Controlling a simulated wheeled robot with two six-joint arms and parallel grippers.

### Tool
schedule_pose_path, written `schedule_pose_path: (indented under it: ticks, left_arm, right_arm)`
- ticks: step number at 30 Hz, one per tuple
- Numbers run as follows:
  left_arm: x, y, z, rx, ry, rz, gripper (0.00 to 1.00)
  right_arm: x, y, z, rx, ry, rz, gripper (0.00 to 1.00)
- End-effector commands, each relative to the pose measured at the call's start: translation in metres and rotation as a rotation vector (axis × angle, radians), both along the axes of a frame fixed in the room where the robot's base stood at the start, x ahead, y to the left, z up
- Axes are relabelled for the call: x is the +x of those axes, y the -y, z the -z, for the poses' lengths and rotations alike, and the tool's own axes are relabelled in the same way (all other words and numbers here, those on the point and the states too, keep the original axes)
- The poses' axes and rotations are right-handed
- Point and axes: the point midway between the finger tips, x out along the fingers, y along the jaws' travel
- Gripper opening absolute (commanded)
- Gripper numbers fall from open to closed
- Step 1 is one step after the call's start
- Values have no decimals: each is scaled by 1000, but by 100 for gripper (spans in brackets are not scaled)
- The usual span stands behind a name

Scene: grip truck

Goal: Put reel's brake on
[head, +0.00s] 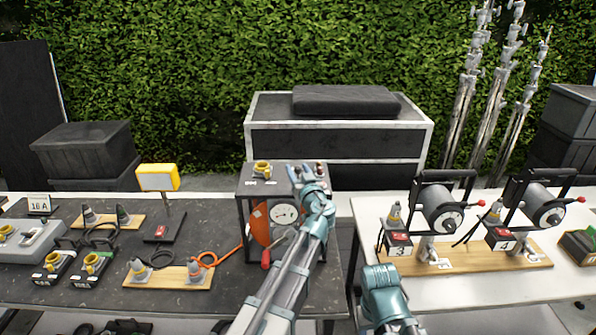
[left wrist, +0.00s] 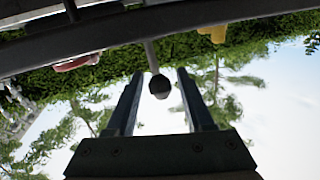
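An orange reel (head: 259,225) sits in a dark box frame (head: 241,215) with a round dial (head: 285,214) on its front and a red-handled crank (head: 265,258) low down. My left gripper (head: 307,176) is over the right part of the frame's top, and my arm hides part of that side. In the left wrist view the gripper (left wrist: 160,95) is open. A dark round knob (left wrist: 159,87) on a thin rod shows between its two fingers, apparently not gripped. I cannot tell the brake's position. My right gripper is out of view; only a teal part of my right arm shows.
A yellow socket (head: 262,168) stands on the frame's top left. The dark table (head: 110,295) holds connectors and an orange cable (head: 222,257) at left. A white table (head: 480,290) at right carries two drum winches (head: 440,210). Stacked black cases (head: 340,139) stand behind.

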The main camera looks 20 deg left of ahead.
Motion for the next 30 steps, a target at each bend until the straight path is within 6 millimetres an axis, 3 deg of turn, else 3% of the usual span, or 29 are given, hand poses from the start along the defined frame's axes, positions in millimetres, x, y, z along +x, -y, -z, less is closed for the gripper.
schedule_pose_path:
  ticks: [1,8,30]
  left_arm:
    - [0,0,0,0,0,0,41]
    - [0,0,0,0,0,0,0]
    - [0,0,0,0,0,0,0]
  right_arm:
    - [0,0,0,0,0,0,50]
    - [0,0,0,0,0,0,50]
    - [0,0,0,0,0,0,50]
